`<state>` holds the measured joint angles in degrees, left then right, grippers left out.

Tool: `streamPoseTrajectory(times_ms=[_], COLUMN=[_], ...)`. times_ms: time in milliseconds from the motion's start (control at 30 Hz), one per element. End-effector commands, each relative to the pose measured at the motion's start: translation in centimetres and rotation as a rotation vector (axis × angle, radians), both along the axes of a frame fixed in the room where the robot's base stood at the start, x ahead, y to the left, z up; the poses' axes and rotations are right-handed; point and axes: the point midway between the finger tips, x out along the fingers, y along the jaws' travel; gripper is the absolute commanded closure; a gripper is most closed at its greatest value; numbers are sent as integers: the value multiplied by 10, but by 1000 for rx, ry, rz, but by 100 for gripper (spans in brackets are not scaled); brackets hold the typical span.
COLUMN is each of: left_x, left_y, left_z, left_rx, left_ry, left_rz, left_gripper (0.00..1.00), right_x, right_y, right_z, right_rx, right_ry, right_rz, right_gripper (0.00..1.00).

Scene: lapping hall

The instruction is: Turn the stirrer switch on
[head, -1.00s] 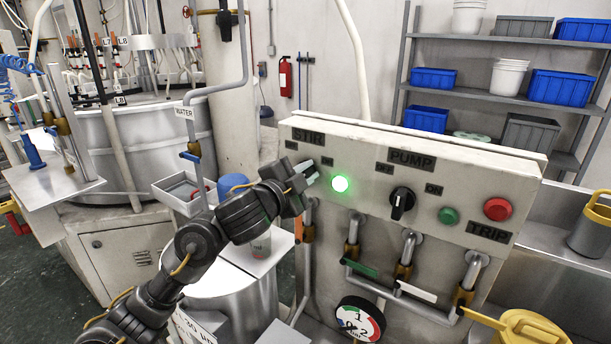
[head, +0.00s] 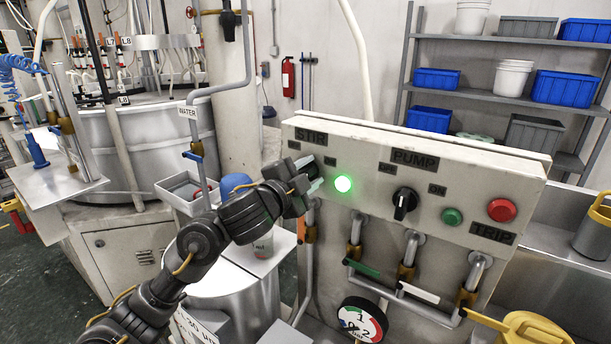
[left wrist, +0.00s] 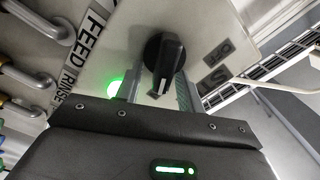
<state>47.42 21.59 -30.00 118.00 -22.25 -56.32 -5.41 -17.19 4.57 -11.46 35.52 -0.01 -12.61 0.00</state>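The stirrer switch is a black rotary knob (left wrist: 163,58) under the STIR label (head: 310,137) on the pale control panel (head: 375,160). In the head view my left gripper (head: 314,181) covers most of it. In the left wrist view the gripper's two fingers (left wrist: 155,92) stand apart on either side of the knob, with a gap showing at the left. Firm contact cannot be made out. The knob's white mark lies at its lower end in that view. A green lamp (head: 343,184) beside the switch is lit; it also glows in the left wrist view (left wrist: 115,89). My right gripper is not in view.
On the same panel are the black PUMP knob (head: 404,203), a green button (head: 452,216) and a red TRIP button (head: 501,210). Pipes with valve handles (head: 418,292) and a round gauge (head: 362,319) sit below. A grey tray (head: 184,196) and blue-lidded container (head: 233,184) stand left.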

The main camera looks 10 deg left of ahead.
Motion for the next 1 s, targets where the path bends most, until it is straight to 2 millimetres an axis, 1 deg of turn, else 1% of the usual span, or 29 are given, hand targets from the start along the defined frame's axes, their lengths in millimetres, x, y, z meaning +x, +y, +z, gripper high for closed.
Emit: streamPoseTrajectory(times_ms=[67, 167, 400, 500, 600, 767, 1000], left_x=[-4, -16, -61, -77, -89, -98, -99], left_y=[2, 7, 26, 32, 37, 41, 41], left_z=[0, 1, 3, 2, 1, 0, 0], left_rx=[0, 1, 4, 4, 4, 2, 1], left_ry=[0, -1, -2, -1, -1, 0, 0], left_rz=[-1, 0, 1, 1, 1, 0, 1], left_gripper=[62, 62, 62, 62, 62, 62, 62], right_x=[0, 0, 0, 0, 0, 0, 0], right_y=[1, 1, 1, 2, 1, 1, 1], right_z=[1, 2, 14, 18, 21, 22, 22], right_rx=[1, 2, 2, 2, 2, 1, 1], right_ry=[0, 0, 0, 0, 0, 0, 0], right_rz=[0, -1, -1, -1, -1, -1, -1], right_gripper=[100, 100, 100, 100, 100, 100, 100])
